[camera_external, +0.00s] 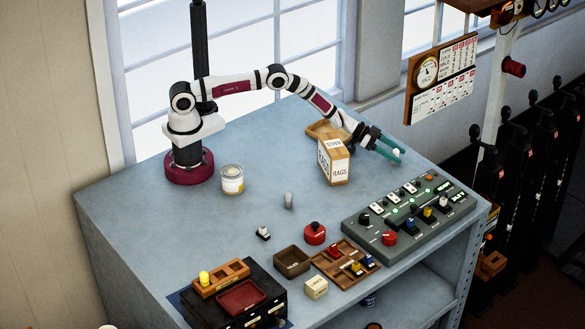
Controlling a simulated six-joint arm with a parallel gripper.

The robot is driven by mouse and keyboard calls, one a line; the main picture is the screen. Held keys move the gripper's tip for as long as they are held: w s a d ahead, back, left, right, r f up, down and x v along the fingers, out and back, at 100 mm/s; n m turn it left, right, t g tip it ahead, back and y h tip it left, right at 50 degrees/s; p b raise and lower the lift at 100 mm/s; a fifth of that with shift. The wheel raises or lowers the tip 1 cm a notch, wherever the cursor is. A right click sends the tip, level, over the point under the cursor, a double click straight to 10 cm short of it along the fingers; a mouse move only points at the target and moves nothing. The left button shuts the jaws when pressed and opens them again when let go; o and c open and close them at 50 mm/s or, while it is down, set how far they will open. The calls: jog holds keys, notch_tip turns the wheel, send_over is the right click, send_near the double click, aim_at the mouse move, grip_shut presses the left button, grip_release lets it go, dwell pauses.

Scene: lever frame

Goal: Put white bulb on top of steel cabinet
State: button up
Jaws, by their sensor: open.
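A small round white bulb (396,153) is at the right back of the blue-grey bench top. My gripper (400,156), with teal fingers, is open around it, and the bulb shows between the fingertips. I cannot tell whether the fingers touch it or what it rests on. A low dark cabinet (262,318) with drawer handles stands at the front left of the bench. It looks like the steel cabinet, though I cannot be sure of its material. Its top carries an orange-brown wooden holder (233,272) with a yellow bulb (205,278), and a dark red tray (241,297).
A rags box (333,165) stands beside my forearm, before a wooden tray (322,129). A control panel (410,214) fills the right edge. A paint can (232,181), grey peg (288,200), red button (315,234) and brown box (292,262) stand between. The left bench top is clear.

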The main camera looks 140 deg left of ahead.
jog(key=shift+r, duration=0.1)
jog(key=v, duration=0.3)
jog(key=shift+s+r, duration=0.1)
jog(key=shift+r, duration=0.25)
notch_tip(320, 180, up, 6)
jog(key=shift+r, duration=0.2)
